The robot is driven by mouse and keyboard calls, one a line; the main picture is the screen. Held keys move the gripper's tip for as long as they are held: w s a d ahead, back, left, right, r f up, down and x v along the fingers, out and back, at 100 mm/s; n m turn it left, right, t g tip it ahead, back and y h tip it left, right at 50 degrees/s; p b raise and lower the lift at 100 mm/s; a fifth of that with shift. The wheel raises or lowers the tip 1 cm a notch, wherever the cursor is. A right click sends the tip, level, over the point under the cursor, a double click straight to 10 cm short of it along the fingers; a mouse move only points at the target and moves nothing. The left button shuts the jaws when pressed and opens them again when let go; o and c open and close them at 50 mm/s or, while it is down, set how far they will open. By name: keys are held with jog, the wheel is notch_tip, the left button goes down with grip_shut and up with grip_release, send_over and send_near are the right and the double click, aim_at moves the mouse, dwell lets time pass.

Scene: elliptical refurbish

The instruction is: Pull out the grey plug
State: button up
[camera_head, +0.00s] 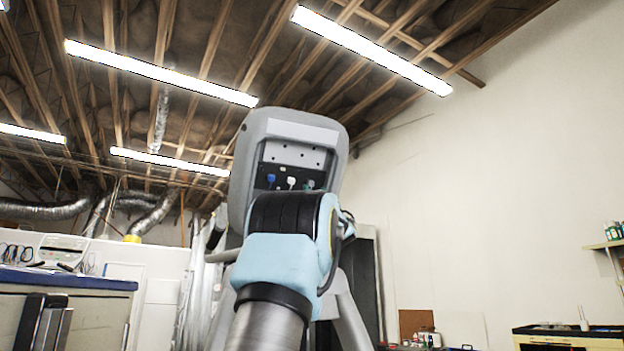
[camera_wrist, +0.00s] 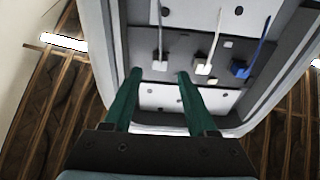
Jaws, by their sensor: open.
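The grey plug (camera_wrist: 160,62) is the leftmost of three plugs in the wrist view, with a pale cable running from it. It also shows in the head view as the rightmost plug (camera_head: 309,184). My gripper (camera_wrist: 159,73) is open, with two dark green fingers pointing at the panel. In the wrist view the grey plug appears between the fingertips; I cannot tell whether they touch it or how far off it is. The gripper is hidden behind my arm in the head view.
A white plug (camera_wrist: 203,67) sits close beside the right finger, and a blue plug (camera_wrist: 240,68) is farther right. The plugs sit in a recess of a grey rounded housing (camera_head: 243,150), whose raised rim surrounds them. A blue-topped bench (camera_head: 70,279) stands at left.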

aim_at(311, 184)
jog(key=shift+p+x, duration=1.1)
jog(key=shift+x, duration=1)
grip_shut()
